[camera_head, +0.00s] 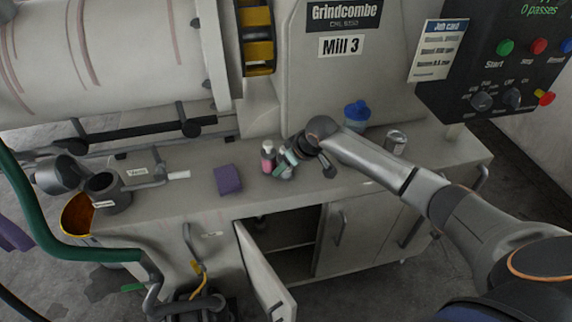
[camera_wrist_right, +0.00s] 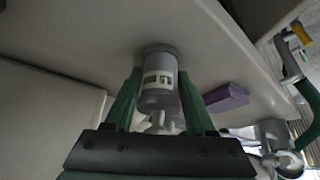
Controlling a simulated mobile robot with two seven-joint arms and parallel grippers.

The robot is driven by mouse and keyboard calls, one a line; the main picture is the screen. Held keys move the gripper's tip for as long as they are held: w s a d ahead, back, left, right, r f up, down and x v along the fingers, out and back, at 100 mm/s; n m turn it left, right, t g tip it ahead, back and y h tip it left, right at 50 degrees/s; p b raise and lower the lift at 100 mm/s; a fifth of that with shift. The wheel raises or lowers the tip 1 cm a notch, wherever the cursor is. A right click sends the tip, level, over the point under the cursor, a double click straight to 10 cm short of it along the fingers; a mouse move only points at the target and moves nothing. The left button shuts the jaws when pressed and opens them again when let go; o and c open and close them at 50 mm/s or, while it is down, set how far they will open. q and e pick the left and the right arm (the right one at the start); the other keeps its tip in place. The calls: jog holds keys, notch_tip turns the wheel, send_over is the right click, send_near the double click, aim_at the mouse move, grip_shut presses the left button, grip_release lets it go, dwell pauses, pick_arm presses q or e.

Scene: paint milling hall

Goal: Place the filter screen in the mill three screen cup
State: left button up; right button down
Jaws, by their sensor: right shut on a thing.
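My right gripper (camera_head: 285,165) is low over the bench below the Mill 3 sign. In the wrist view its green fingers (camera_wrist_right: 155,100) are shut on a grey cylinder (camera_wrist_right: 157,98) with a pale, dark-windowed band and a knobbed near end; it looks like the filter screen. I cannot tell whether its far end touches the bench. The fingers largely hide it in the head view. A dark grey open cup (camera_head: 107,188) with a small label, likely the screen cup, is on the pipework at the bench's left end, well left of the gripper. My left gripper is not in view.
A pink bottle (camera_head: 268,157) stands just left of the right gripper, with a purple block (camera_head: 228,179) farther left. A blue-lidded container (camera_head: 356,115) and a metal can (camera_head: 396,141) are at the right. A cabinet door (camera_head: 262,270) hangs open below. A green hose (camera_head: 60,240) crosses the left.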

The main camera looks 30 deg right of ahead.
jog(key=shift+c, duration=1.2)
grip_release()
